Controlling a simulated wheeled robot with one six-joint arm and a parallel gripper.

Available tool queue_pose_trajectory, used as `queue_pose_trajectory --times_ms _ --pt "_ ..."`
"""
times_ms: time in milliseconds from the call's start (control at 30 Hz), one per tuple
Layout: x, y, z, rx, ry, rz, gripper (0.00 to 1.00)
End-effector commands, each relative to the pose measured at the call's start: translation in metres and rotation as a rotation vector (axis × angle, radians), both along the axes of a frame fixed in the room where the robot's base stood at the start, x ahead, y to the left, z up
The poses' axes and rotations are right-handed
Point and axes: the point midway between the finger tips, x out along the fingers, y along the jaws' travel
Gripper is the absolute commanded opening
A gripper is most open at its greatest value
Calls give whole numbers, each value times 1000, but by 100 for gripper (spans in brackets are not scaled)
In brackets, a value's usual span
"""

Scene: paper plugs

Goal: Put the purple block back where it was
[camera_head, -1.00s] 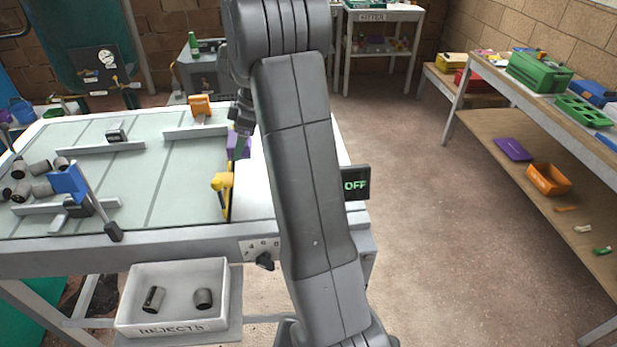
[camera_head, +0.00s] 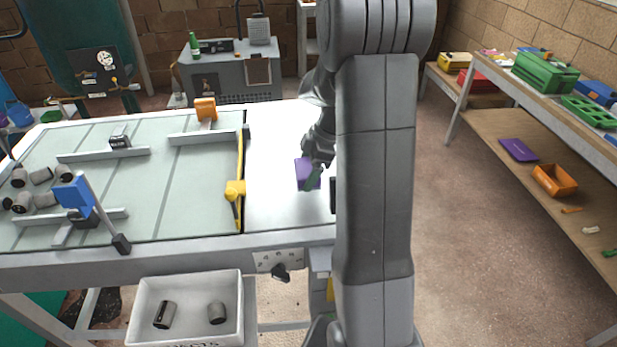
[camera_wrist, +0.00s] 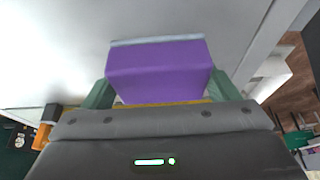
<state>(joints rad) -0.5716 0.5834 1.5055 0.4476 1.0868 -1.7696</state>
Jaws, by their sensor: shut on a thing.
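The purple block (camera_head: 306,174) is between the fingers of my gripper (camera_head: 314,172), over the bare white right part of the table (camera_head: 275,190). In the wrist view the purple block (camera_wrist: 158,72) fills the space between the two green fingertips of my gripper (camera_wrist: 160,88), which are shut on its sides. A pale strip runs along its far edge. I cannot tell whether it touches the table or hangs just above it. My arm hides the table's right end.
A yellow bar (camera_head: 239,185) borders the greenish belt surface, left of the block. Several grey plugs (camera_head: 40,190) lie at the belt's left by a blue-topped post (camera_head: 75,193). A white rejects bin (camera_head: 188,305) with two plugs hangs in front. The white surface around the block is clear.

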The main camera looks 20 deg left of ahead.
Motion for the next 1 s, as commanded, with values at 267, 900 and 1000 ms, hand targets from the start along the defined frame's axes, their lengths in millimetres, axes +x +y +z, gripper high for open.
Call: queue_pose_trajectory --times_ms 267,900,1000 --pt "0 -1 -33 -2 2 -1 57" --pt "0 0 -36 -1 1 -1 100" --pt "0 0 -34 -1 1 -1 100"
